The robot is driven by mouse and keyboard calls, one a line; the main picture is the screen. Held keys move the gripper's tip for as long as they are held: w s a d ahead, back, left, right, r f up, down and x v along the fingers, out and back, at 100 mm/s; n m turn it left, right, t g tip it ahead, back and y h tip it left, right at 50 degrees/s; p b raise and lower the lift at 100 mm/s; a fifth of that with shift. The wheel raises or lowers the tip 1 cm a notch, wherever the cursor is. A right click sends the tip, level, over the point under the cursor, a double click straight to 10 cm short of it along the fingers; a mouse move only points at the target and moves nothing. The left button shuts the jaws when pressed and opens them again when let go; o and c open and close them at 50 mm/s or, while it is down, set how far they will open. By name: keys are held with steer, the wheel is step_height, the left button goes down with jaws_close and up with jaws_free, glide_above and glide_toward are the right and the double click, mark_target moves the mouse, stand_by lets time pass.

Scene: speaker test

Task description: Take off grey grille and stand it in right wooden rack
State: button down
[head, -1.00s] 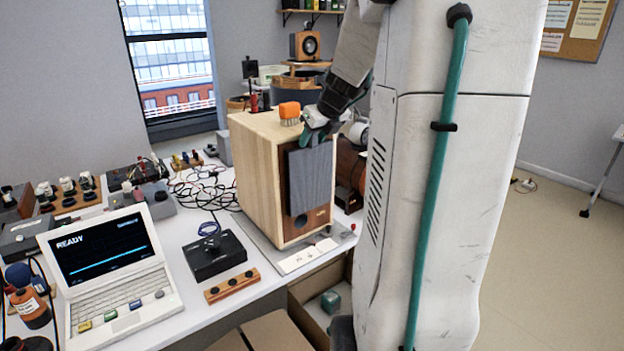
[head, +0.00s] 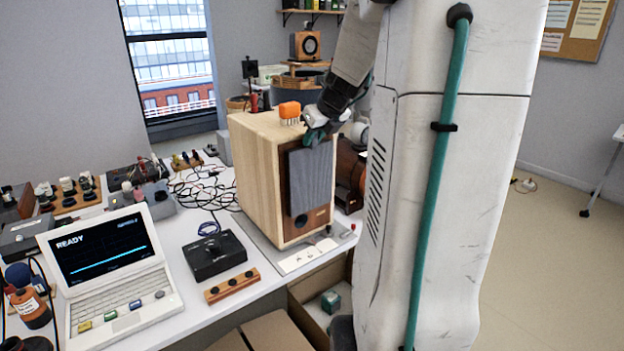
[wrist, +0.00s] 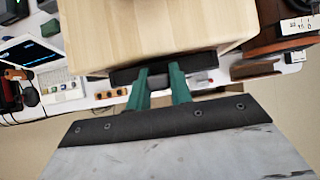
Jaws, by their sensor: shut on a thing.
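The grey grille (head: 311,182) is a flat upright panel at the front of the pale wooden speaker (head: 257,180). Brown front panel shows beside and below it. I cannot tell whether a gap lies behind it. My gripper (head: 313,136) is at the grille's top edge. In the wrist view, the green fingers of my gripper (wrist: 160,90) are shut on the dark grille (wrist: 122,76), close against the speaker's front (wrist: 150,30). A brown wooden piece (wrist: 256,69) shows right of the speaker; I cannot tell if it is the right rack.
An orange brush (head: 289,111) stands on the speaker. A laptop (head: 112,262), a black box (head: 214,256) and a wooden strip with knobs (head: 232,285) are to the left. Loose cables (head: 200,188) lie behind. An open carton (head: 318,312) is below the table edge.

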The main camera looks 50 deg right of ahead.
steer(key=shift+r, duration=0.55)
stand_by(0.4)
steer(key=shift+s, duration=0.15)
steer(key=s+a, duration=0.1)
steer(key=s, duration=0.5)
steer(key=shift+s+a, duration=0.3)
stand_by(1.2)
